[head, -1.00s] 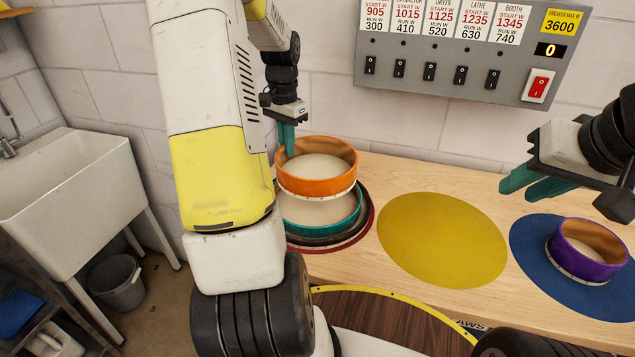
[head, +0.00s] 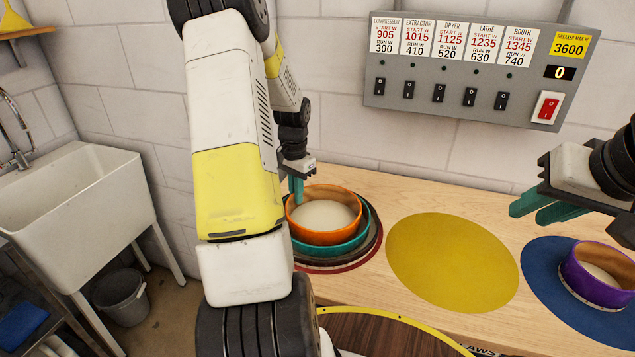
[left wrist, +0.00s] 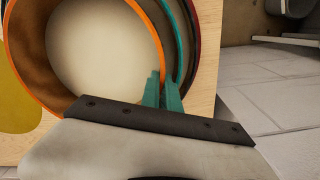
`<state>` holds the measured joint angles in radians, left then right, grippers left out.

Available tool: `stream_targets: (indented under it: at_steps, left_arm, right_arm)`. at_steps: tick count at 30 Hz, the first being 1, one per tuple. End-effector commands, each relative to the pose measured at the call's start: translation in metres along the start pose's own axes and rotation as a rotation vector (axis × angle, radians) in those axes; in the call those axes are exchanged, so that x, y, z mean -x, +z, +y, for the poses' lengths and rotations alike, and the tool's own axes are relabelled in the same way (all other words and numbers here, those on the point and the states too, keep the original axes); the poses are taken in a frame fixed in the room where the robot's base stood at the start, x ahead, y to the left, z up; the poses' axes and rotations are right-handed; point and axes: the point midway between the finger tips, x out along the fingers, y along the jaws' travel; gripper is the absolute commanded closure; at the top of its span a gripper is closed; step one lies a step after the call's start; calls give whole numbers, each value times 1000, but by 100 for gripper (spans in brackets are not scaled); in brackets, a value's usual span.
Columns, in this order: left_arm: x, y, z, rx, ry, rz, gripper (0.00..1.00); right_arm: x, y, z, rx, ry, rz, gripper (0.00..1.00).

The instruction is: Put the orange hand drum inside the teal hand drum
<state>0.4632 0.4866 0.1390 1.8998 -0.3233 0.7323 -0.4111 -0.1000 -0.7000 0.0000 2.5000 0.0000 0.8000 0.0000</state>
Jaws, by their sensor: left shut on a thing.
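The orange hand drum (head: 325,237) sits low within the rim of the teal hand drum (head: 360,238), at the left end of the bench. Whether it rests on the bottom is hidden. My left gripper (head: 297,190) is shut on the orange drum's wall at its back left side. In the left wrist view the fingers (left wrist: 163,92) pinch the orange rim (left wrist: 150,38), with the teal rim (left wrist: 181,40) just beside it. My right gripper (head: 540,205) is apart from both drums, over the right part of the bench, with its two fingers spread.
The teal drum sits within a dark drum (head: 374,235) on a red mat (head: 379,247). A bare yellow mat (head: 452,262) lies in the middle. A purple drum (head: 598,275) stands on a blue mat (head: 545,282) at right. A switch panel (head: 480,110) hangs on the wall behind.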

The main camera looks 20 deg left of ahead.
Motion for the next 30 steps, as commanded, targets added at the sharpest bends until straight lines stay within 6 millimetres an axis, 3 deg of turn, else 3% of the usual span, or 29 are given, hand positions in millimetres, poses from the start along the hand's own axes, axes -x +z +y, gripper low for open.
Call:
stream_targets:
  at_steps: [7,9,20,23,30]
  left_arm:
    - [-7,0,0,0,1,0,100]
    - [-6,0,0,0,0,0,86]
    - [-2,0,0,0,-1,1,86]
    - [9,-1,-1,0,-3,2,86]
    - [60,-1,-1,0,-4,4,86]
  right_arm:
    - [0,0,0,0,0,0,73]
    - [0,0,0,0,0,0,73]
    - [0,0,0,0,0,0,73]
    - [0,0,0,0,0,0,73]
    - [0,0,0,0,0,0,73]
